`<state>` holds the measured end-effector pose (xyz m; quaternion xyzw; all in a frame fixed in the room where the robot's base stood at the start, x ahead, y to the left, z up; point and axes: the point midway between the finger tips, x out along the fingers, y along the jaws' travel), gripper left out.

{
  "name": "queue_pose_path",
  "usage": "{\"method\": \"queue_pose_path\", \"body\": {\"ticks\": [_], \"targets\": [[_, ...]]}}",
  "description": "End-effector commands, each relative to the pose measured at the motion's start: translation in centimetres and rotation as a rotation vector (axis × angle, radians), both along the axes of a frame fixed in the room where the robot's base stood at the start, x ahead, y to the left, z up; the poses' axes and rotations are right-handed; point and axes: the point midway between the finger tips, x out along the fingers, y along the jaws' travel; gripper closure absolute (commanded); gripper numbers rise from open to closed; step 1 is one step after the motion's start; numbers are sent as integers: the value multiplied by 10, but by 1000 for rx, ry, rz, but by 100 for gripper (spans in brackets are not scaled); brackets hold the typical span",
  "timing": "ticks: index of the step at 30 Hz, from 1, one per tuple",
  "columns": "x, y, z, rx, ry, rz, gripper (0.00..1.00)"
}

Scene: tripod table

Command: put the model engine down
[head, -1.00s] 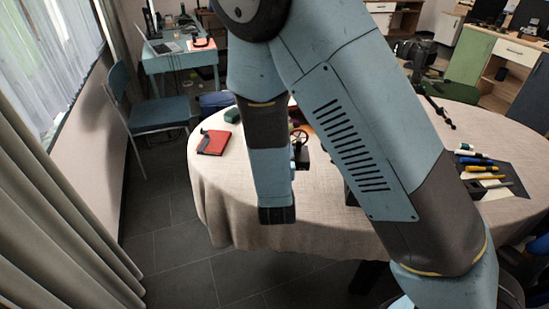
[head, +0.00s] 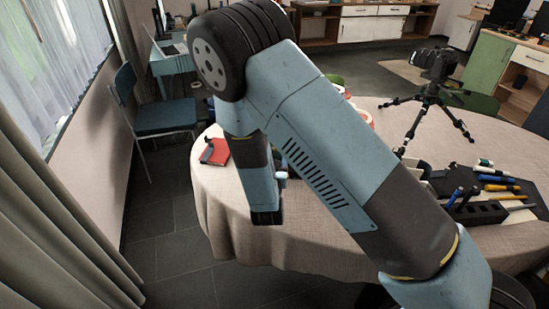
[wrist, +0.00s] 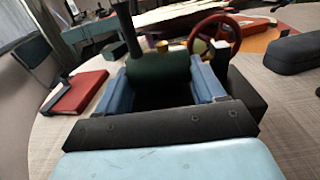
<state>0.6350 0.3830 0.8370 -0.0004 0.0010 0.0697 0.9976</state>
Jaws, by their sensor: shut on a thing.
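The model engine (wrist: 160,68) is in the wrist view, with a dark green body, a tall dark chimney and a red spoked flywheel on its right. My gripper (wrist: 164,76) is shut on it, one blue finger on each side of the green body. A black part of the engine shows beside the right finger. In the head view my arm hides the engine and most of the gripper, over the left part of the cloth-covered table (head: 225,195). I cannot tell whether the engine's underside touches the cloth.
A red book (head: 217,153) with a dark object on it lies to the left; it also shows in the wrist view (wrist: 75,94). A dark case (wrist: 283,53) lies to the right. A camera tripod (head: 428,100) and a black holder with pens (head: 475,213) stand further right.

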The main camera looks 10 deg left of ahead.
Motion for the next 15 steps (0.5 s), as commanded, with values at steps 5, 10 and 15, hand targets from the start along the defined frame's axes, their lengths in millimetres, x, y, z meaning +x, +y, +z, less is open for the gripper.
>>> {"method": "queue_pose_path", "body": {"ticks": [5, 10, 15], "targets": [[-4, 10, -4, 1, -3, 15, 100], [-5, 15, -17, -1, -3, 21, 100], [-8, 19, -34, -1, -3, 28, 100]]}}
